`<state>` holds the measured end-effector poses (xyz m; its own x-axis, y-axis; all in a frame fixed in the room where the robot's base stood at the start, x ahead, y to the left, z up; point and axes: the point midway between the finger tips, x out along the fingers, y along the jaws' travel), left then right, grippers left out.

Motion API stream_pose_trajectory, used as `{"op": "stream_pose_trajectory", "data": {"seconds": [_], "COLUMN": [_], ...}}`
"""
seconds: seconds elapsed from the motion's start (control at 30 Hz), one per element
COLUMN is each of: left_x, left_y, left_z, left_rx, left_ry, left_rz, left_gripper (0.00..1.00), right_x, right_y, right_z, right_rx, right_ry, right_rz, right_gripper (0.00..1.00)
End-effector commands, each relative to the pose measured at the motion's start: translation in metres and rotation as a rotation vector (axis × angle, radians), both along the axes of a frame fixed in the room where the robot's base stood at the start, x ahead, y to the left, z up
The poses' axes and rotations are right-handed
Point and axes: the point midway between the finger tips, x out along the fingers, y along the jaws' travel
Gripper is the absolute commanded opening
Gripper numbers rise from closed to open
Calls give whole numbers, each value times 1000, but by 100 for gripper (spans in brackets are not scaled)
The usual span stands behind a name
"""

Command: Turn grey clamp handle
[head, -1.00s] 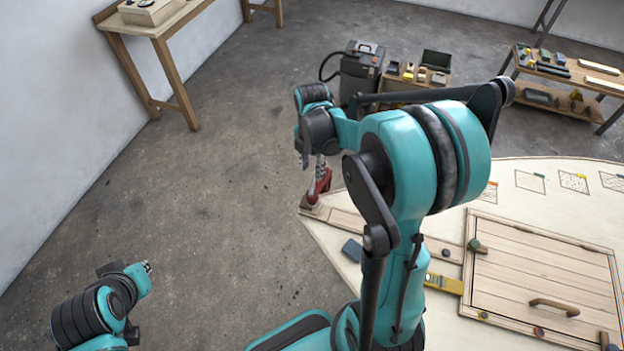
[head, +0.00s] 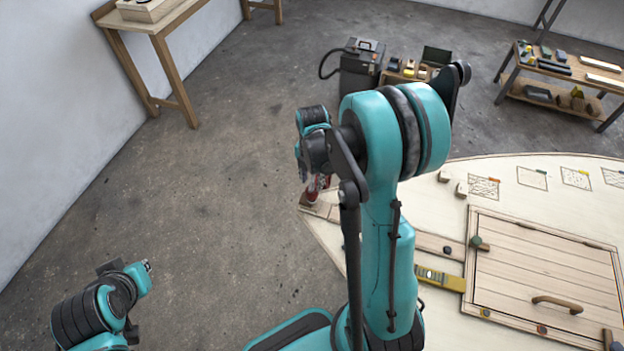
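A red clamp (head: 316,187) sits at the left corner of the pale plywood panel (head: 510,175), by the end of a wooden strip (head: 320,208). I cannot make out its grey handle; my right wrist and arm cover much of that spot. My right gripper (head: 304,173) points down right at the clamp, overlapping it in the picture. Whether it touches the clamp, and whether its fingers are open, I cannot tell. My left gripper (head: 147,265) is at the lower left over bare floor, far from the clamp, with its fingers too small to read.
A wooden hatch (head: 540,268) with a curved handle lies on the panel, beside a yellow level (head: 440,280). Two small blocks (head: 444,176) lie near the panel's far edge. A dark cart (head: 361,68) and a shelf (head: 565,75) stand behind.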

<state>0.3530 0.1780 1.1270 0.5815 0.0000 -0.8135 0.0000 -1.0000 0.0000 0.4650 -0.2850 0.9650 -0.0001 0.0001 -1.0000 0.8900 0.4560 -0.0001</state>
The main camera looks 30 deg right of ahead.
Motion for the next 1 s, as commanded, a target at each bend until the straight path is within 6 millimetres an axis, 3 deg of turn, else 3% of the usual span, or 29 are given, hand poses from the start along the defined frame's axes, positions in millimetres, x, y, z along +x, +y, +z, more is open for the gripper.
{"op": "stream_pose_trajectory", "data": {"seconds": [0.07, 0.2, 0.67, 1.0], "left_x": [0, 0, 0, 0], "left_y": [0, 0, 0, 0], "left_z": [0, 0, -2, -12], "left_rx": [0, 0, 0, 0], "left_ry": [0, 0, 0, 0], "left_rz": [0, 0, 0, 0], "left_gripper": [0, 0, 0, 0], "right_x": [0, 0, 0, 0], "right_y": [0, 0, 0, 0], "right_z": [0, 0, 0, -1], "right_rx": [0, 0, 0, -3], "right_ry": [0, 0, 1, 3], "right_rz": [0, 0, -49, -288], "right_gripper": [38, 1, 0, 0]}}
